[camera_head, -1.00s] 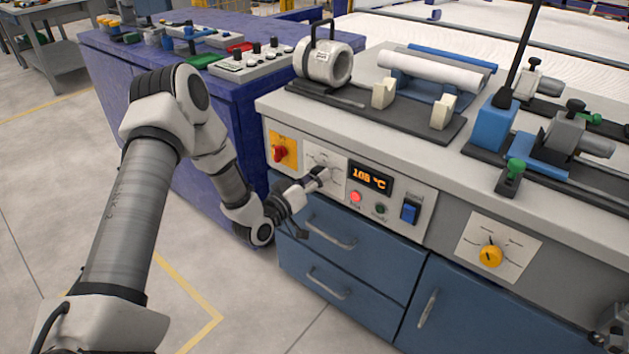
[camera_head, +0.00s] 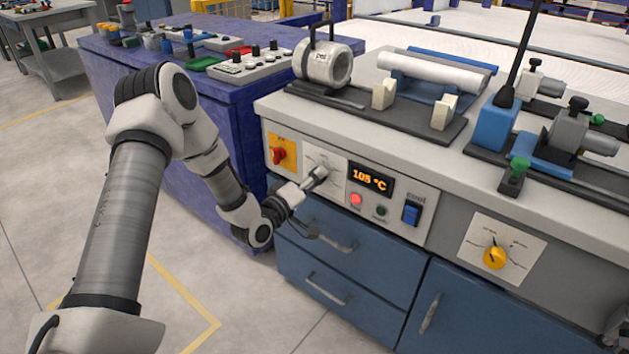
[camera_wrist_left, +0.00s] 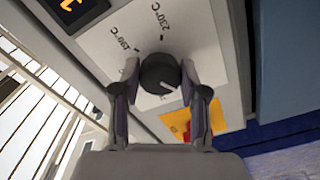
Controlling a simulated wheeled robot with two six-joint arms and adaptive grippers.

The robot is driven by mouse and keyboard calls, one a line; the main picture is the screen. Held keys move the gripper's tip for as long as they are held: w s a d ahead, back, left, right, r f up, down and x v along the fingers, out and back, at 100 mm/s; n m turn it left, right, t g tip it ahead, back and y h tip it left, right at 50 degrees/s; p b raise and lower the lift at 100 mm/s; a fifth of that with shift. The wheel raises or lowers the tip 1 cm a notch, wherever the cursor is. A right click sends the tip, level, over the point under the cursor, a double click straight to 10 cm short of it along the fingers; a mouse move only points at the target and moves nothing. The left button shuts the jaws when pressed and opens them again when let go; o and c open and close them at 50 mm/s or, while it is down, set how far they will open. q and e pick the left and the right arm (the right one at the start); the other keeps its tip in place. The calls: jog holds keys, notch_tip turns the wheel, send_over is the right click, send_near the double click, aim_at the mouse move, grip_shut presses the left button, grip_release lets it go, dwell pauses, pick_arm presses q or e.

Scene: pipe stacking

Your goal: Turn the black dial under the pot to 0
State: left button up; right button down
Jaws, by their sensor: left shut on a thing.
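The black dial (camera_wrist_left: 158,72) sits on a white plate (camera_wrist_left: 100,45) with temperature marks, of which 190°C and 230°C are readable upside down in the left wrist view. A short white pointer line on the dial points to the lower right there; the 0 mark is not visible. My left gripper (camera_wrist_left: 160,75) is shut on the dial, one finger on each side. In the head view my left gripper (camera_head: 318,174) hides the dial on the front panel. The pot (camera_head: 323,65), a whitish cylinder with a dark handle, lies on the bench above.
To the right of the plate are an orange 105 °C display (camera_head: 369,180), a lit red button (camera_head: 356,199) and a blue switch (camera_head: 412,213). A red knob (camera_head: 278,155) on a yellow plate is close on the left. Drawers (camera_head: 340,245) lie below.

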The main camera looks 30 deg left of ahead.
pick_arm(q)
jog(key=o, duration=1.1)
jog(key=shift+o, duration=0.2)
jog(key=s+a, duration=0.1)
jog(key=s, duration=1.1)
jog(key=shift+f, duration=0.15)
